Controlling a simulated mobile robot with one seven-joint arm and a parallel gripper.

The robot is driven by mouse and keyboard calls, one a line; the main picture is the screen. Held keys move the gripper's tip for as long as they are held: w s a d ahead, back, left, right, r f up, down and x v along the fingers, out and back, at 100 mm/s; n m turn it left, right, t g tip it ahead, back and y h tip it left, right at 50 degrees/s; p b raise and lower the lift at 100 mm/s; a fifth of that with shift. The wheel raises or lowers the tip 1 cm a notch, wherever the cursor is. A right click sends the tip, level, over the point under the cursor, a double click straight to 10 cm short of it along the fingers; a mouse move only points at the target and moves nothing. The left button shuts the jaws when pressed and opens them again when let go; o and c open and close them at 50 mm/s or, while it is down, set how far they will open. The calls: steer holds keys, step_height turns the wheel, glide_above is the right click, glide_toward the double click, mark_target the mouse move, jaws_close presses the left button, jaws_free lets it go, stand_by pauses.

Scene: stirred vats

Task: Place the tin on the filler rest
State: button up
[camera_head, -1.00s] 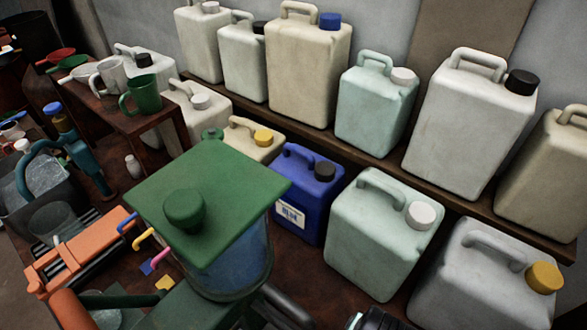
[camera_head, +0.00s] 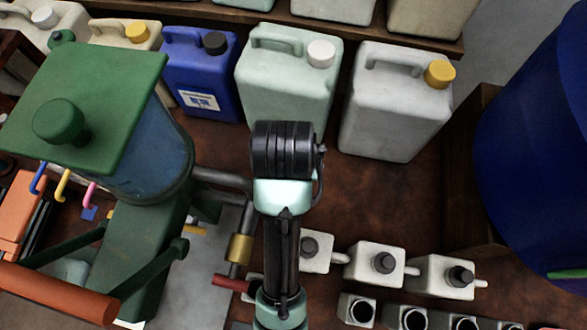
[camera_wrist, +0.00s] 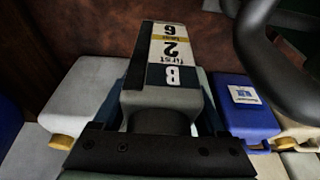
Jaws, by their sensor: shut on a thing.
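In the wrist view my gripper (camera_wrist: 166,100) is shut on a pale, boxy tin (camera_wrist: 163,98), with one finger on each side. In the head view the gripper and tin are hidden behind my arm.
Several small white tins (camera_head: 375,264) with black caps stand at the lower right. Jugs, including a blue one (camera_head: 200,75) and a grey one (camera_head: 395,105), line the back. A large blue drum (camera_head: 535,150) stands at right. Bare brown bench (camera_head: 420,205) lies between jugs and tins.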

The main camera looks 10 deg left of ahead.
step_height(320, 180, down, 21)
steer(key=shift+f+b, duration=0.2)
steer(key=shift+b, duration=0.2)
steer(key=shift+f, duration=0.2)
steer(key=o, duration=1.3)
steer(key=shift+r, duration=0.1)
